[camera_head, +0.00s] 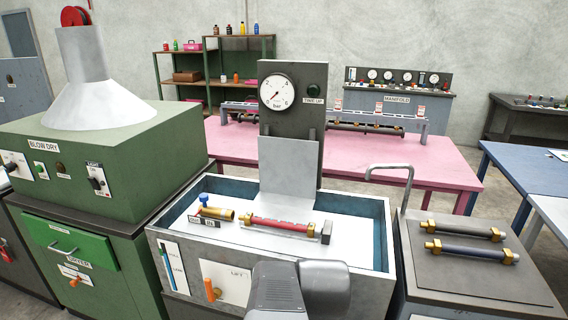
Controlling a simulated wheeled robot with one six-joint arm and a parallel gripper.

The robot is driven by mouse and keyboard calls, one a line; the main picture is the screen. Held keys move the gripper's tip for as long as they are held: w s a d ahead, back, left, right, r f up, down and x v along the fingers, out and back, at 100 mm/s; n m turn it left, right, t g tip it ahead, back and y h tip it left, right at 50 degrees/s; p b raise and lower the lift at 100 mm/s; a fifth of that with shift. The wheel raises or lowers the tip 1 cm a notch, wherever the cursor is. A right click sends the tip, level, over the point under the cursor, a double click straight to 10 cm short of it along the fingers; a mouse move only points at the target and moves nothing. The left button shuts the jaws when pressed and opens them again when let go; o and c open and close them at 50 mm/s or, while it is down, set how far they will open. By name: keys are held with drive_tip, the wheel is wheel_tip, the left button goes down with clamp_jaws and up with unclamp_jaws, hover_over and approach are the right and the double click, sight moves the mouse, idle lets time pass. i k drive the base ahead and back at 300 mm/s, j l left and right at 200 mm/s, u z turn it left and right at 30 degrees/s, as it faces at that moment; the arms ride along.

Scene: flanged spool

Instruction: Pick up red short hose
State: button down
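The red short hose (280,224) lies in the open grey tank (381,283), on the pale surface inside it. It has a brass fitting at each end and runs slightly down to the right. A dark block (326,232) stands at its right end; I cannot tell whether they touch. A brass fitting with a blue knob (215,212) is just left of the hose. Grey parts of my arm show at the bottom centre, in front of the tank. My gripper's fingers do not show.
A gauge column (291,125) rises at the tank's back. The green blow-dry machine (105,160) stands close on the left. A pink table (440,165) is behind.

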sight(311, 229)
drive_tip(key=i+j, duration=0.2)
drive_tip(key=j, duration=0.15)
drive_tip(key=i+j, duration=0.25)
drive_tip(key=j, duration=0.15)
drive_tip(key=i+j+z, duration=0.1)
drive_tip(key=j, duration=0.25)
drive_tip(key=i+j, duration=0.3)
